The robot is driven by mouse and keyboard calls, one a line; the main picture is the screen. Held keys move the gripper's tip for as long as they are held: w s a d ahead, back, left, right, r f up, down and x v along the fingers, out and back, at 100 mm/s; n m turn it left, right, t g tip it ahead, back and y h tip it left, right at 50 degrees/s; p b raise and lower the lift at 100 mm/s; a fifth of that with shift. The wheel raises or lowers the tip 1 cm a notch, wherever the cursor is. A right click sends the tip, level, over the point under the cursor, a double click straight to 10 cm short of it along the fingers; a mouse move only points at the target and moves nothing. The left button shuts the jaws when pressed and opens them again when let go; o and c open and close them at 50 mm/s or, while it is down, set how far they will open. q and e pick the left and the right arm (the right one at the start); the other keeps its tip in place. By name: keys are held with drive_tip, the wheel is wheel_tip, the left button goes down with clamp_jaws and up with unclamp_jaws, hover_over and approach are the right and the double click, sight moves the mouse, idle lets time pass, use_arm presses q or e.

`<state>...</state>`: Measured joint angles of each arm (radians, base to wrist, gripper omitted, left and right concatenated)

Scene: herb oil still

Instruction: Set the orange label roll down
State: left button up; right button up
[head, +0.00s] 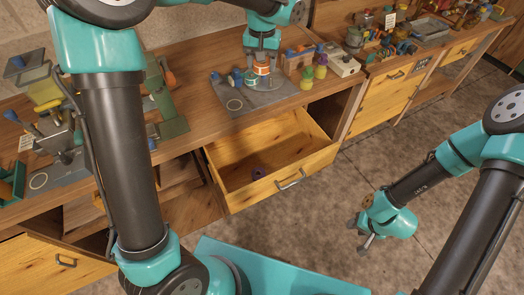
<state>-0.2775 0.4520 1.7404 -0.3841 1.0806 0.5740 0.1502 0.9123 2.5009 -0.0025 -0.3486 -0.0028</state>
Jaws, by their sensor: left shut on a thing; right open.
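The orange label roll (261,70) is between the fingers of my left gripper (262,62), low over a grey mat (232,103) on the wooden bench. My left gripper points down and is shut on the roll. Whether the roll touches what is beneath it is hard to tell. My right gripper (369,238) is open and empty, out over the floor at the right, away from the bench.
An open wooden drawer (285,185) juts out below the mat, with a small dark purple thing (258,173) inside. Blue items (237,76) stand left of the roll. Green and yellow bottles (307,77) and a wooden box (298,62) stand right of it.

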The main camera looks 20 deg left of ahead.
use_arm(q)
drive_tip(key=s+d+f+m, duration=0.1)
drive_tip(key=d+f+m, duration=0.5)
drive_tip(key=f, duration=1.1)
hover_over(290, 159)
wheel_tip(290, 159, down, 9)
drive_tip(key=shift+f+n, duration=0.1)
drive_tip(key=shift+n, duration=0.2)
drive_tip(key=shift+f, duration=2.9)
drive_tip(key=shift+f, duration=2.1)
drive_tip(key=shift+f, duration=0.1)
